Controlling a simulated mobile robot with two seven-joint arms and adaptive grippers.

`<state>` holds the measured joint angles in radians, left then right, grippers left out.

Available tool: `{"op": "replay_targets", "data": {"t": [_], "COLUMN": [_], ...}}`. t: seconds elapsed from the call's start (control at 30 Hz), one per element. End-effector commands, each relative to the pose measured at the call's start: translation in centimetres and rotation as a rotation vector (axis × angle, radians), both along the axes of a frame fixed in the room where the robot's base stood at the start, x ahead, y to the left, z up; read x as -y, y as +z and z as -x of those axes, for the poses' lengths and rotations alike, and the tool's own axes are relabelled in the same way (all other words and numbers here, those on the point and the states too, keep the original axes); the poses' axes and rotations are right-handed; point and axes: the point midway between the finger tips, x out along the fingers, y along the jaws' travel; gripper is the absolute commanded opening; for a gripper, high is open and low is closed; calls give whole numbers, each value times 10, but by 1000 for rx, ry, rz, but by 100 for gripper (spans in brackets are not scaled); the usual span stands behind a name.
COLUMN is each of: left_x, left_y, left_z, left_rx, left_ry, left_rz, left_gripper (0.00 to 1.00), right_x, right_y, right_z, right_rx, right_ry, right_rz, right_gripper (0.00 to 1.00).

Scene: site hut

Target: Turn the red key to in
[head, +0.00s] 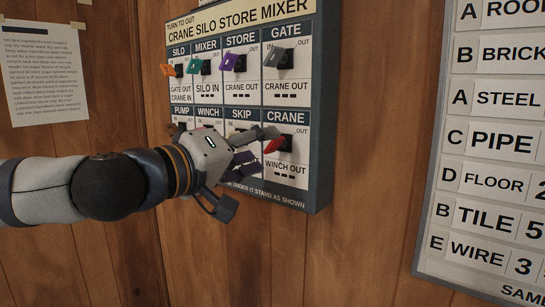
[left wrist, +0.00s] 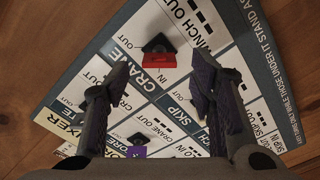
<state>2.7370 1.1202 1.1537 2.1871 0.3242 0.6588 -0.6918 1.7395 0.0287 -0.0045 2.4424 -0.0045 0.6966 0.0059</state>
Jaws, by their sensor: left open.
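The red key (head: 272,146) sits in the black lock under the CRANE label, at the lower right of the key panel (head: 326,100). It also shows in the left wrist view as a red grip (left wrist: 158,61) on a black lock. IN and OUT are printed beside that lock. My left gripper (head: 258,149) is open in front of the panel's lower row, with one finger close to the red key. In the left wrist view the key appears just beyond the gap between the fingertips (left wrist: 162,82). I cannot tell whether either finger touches it. The gripper partly hides the WINCH and SKIP locks.
The upper row holds an orange key (head: 167,70), a teal key (head: 194,68), a purple key (head: 229,63) and a dark grey key (head: 276,57). A lettered board (head: 480,150) hangs at the right. A paper notice (head: 44,68) hangs at the left. Bare wooden wall lies below the panel.

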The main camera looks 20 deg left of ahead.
Motion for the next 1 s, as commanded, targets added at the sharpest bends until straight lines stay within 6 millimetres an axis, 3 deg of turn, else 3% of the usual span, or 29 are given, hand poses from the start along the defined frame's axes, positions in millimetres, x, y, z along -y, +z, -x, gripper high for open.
{"op": "replay_targets", "data": {"t": [0.2, 0.47, 0.5, 0.57, 0.7, 1.0], "left_x": [11, 12, 12, 12, 12, 12], "left_y": [0, 1, 1, 1, 1, 1], "left_z": [-28, -31, -31, -31, -31, -31], "left_rx": [0, 0, 0, 0, 0, -7], "left_ry": [0, -1, -1, -1, -1, -1], "left_rz": [1, 1, 1, 1, 1, 21], "left_gripper": [50, 50, 48, 34, 2, 2], "right_x": [0, 0, 0, 0, 0, 0], "right_y": [-3, -3, -3, -3, -3, -2], "right_z": [2, 2, 2, 2, 2, 1], "right_rx": [-5, -5, -5, -5, -5, -4], "right_ry": [0, 0, 0, 0, 0, 0], "right_rz": [0, 0, 0, 0, 0, 0], "right_gripper": [40, 40, 40, 40, 40, 40]}}
